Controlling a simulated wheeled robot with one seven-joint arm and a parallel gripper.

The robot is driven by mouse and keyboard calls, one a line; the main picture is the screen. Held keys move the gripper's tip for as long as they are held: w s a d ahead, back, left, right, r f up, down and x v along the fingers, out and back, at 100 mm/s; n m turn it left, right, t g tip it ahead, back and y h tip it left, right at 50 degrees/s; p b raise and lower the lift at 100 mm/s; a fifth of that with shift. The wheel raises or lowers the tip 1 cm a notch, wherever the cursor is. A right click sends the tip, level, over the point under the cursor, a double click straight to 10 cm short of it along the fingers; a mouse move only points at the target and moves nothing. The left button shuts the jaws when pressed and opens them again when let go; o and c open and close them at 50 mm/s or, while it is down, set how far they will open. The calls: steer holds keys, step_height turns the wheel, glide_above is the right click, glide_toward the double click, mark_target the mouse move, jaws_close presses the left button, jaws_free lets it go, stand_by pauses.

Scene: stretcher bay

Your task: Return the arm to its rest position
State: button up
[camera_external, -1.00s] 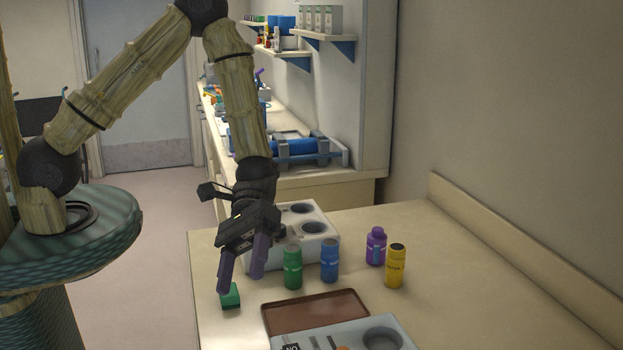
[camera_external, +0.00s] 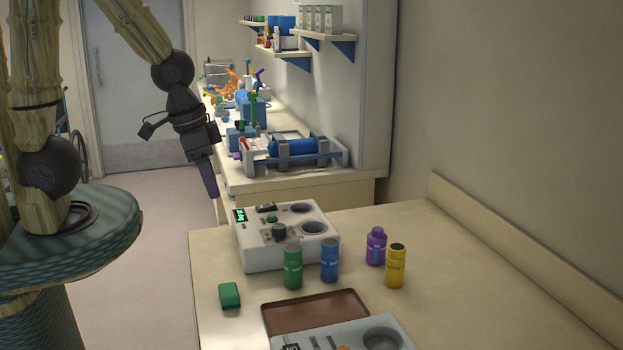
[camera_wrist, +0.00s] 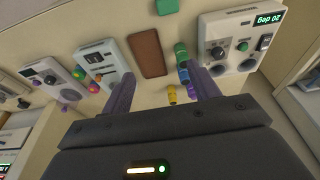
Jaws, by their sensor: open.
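My gripper (camera_external: 209,180) is open and empty, raised in the air left of the counter in the external view. Its fingers point down. In the wrist view the two purple fingers of my gripper (camera_wrist: 160,95) stand well apart with nothing held between them. The arm is bent, with the forearm sloping down to the right from the top of the external view. The upper end of the arm is out of that frame.
The counter (camera_external: 450,260) holds a white device (camera_external: 270,258), a green block (camera_external: 229,295), green (camera_external: 292,268), blue (camera_external: 330,260), purple (camera_external: 376,246) and yellow (camera_external: 396,266) bottles, and a brown tray (camera_external: 315,312). A grey panel (camera_external: 345,338) is at the front. Floor left of the counter is clear.

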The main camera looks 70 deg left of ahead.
steer(key=b+x, duration=0.2)
steer(key=s+b+x, duration=0.1)
steer(key=b+x, duration=0.1)
steer(key=shift+f, duration=0.15)
stand_by(1.1)
